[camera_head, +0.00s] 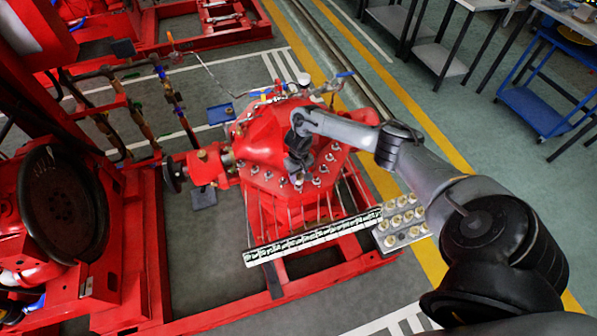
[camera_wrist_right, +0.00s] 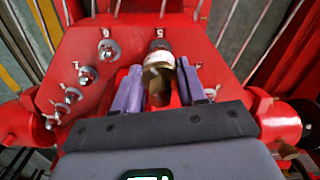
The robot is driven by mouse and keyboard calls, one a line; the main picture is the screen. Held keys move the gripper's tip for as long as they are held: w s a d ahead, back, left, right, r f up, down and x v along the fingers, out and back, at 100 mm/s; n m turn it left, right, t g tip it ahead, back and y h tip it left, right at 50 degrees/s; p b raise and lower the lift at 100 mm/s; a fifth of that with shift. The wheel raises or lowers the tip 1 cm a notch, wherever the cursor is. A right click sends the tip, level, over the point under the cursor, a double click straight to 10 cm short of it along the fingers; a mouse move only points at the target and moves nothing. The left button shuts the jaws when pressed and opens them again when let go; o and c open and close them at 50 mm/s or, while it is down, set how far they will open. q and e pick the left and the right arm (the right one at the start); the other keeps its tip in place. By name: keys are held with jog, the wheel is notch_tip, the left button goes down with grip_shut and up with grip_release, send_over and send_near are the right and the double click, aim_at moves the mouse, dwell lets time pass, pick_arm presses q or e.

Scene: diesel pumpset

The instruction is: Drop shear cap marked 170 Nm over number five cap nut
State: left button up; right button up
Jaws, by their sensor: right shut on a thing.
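The cap is at the red flange by the painted number 5 (camera_wrist_right: 160,31). The number five cap nut is mostly or wholly hidden behind the cap, and I cannot tell whether the cap sits over it or is in front of it. No 170 Nm marking is readable. In the head view my right gripper (camera_head: 298,160) is over the red pump casing (camera_head: 262,150), its fingers hard to make out. My left gripper is not in view.
Other cap nuts stand on the flange, one by the number 6 (camera_wrist_right: 108,50) and others lower left (camera_wrist_right: 88,76). A grey tray (camera_head: 384,238) with several pale caps stands right of a white labelled strip (camera_head: 312,237). A blue cart (camera_head: 535,108) is far right.

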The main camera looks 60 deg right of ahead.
jog(key=shift+f, duration=0.65)
dwell(0.4)
jog(key=shift+p, duration=0.3)
jog(key=shift+p, duration=0.4)
dwell(0.3)
jog(key=shift+f, duration=0.35)
dwell(0.4)
jog(key=shift+f, duration=0.25)
jog(key=o, duration=1.1)
